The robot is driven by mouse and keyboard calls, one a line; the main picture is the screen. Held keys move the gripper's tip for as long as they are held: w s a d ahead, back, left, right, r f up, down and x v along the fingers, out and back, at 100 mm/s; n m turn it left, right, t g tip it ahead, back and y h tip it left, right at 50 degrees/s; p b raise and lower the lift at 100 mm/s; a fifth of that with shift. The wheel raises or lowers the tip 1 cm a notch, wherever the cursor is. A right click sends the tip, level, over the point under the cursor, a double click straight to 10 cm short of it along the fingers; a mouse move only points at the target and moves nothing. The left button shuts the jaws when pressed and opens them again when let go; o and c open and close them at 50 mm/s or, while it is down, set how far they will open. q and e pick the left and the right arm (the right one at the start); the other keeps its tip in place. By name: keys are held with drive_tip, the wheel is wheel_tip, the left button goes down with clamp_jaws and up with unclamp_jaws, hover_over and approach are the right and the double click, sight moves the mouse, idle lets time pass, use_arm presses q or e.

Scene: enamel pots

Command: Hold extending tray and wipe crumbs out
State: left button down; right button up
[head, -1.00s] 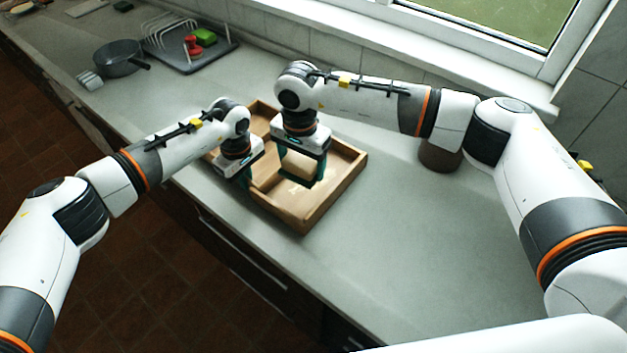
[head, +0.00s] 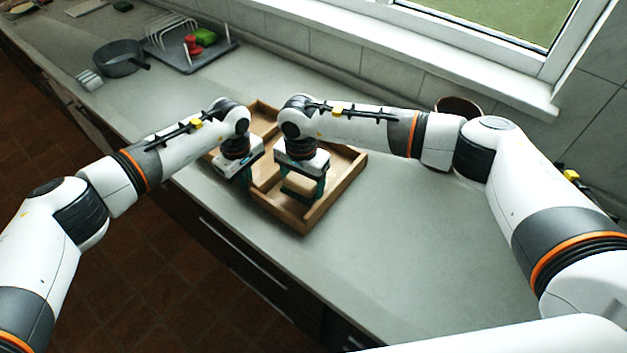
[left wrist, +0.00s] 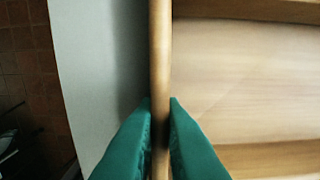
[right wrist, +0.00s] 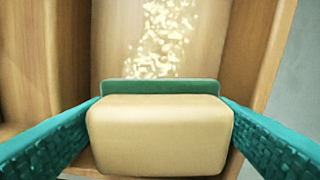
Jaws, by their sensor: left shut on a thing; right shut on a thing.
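The wooden tray (head: 340,188) lies on the counter and has inner dividers. My left gripper (head: 246,182) is shut on the tray's near-left wall; the left wrist view shows the thin wall (left wrist: 160,50) between its green fingers (left wrist: 160,105). My right gripper (head: 302,196) is shut on a cream sponge block (right wrist: 160,138) with a green layer (right wrist: 160,86) on its far side. It holds the block low inside the tray's near right part. Pale crumbs (right wrist: 165,40) lie on the tray floor beyond the block in the right wrist view. Whether the block touches the floor I cannot tell.
A brown pot (head: 460,106) stands behind my right forearm near the wall. A grey pan (head: 120,60) and a dark rack tray (head: 190,58) with red and green items stand at the back left. The counter right of the tray is clear.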

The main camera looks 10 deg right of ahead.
drive_tip(key=shift+f, duration=1.5)
